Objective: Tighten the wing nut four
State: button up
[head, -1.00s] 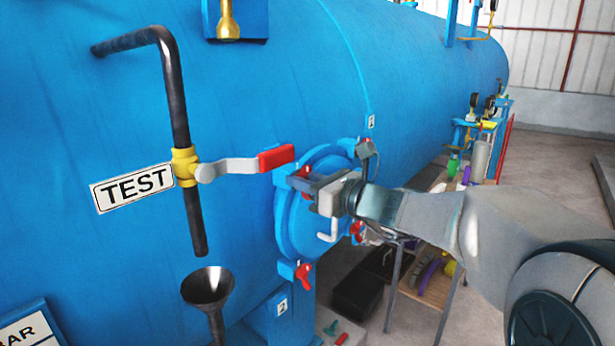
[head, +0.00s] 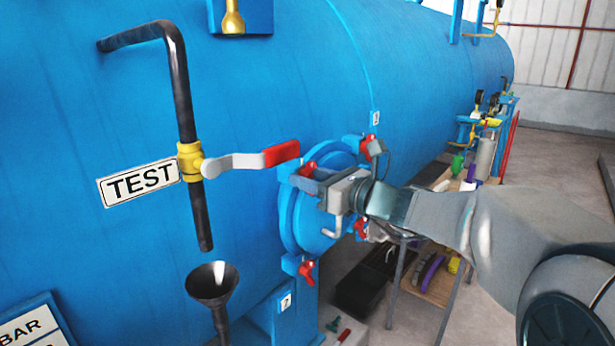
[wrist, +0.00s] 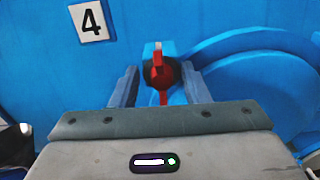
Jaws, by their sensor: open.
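Wing nut four is red and sits beside the label "4" (wrist: 90,20) in the wrist view, on the rim of the round blue hatch. The wing nut (wrist: 161,74) stands between my two fingers there, its wings roughly vertical. In the head view, the wing nut (head: 309,168) shows at the hatch's upper left, just above my gripper (head: 306,180). My gripper (wrist: 159,82) is open, one finger on each side of the nut. I cannot tell whether either finger touches it. The lower part of the nut's mount is partly hidden by my gripper body.
The hatch (head: 290,220) carries other red wing nuts: upper right (head: 370,145), lower right (head: 361,229) and lower left (head: 306,271). A red-handled valve lever (head: 282,153) reaches close to my gripper's left. A funnel (head: 212,281) stands lower left. A cart (head: 432,290) is behind my arm.

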jog(key=v, duration=1.2)
jog(key=shift+s+d, duration=0.25)
jog(key=shift+s, duration=0.05)
jog(key=s+a+f+n+g+h+p, duration=0.35)
jog(key=s+f+n+g+h, duration=0.3)
jog(key=s+f+n, duration=0.55)
jog(key=s+d+f+n+g+h+p, duration=0.1)
jog(key=s+d+n+h+p, duration=0.3)
jog(key=n, duration=0.9)
jog(key=d+f+h, duration=0.1)
jog(key=d+h, duration=0.2)
jog(key=d, duration=0.2)
jog(key=shift+s+n+g+h, duration=0.3)
jog(key=shift+s+g+h, duration=0.05)
jog(key=shift+s, duration=0.05)
jog(key=shift+d, duration=0.1)
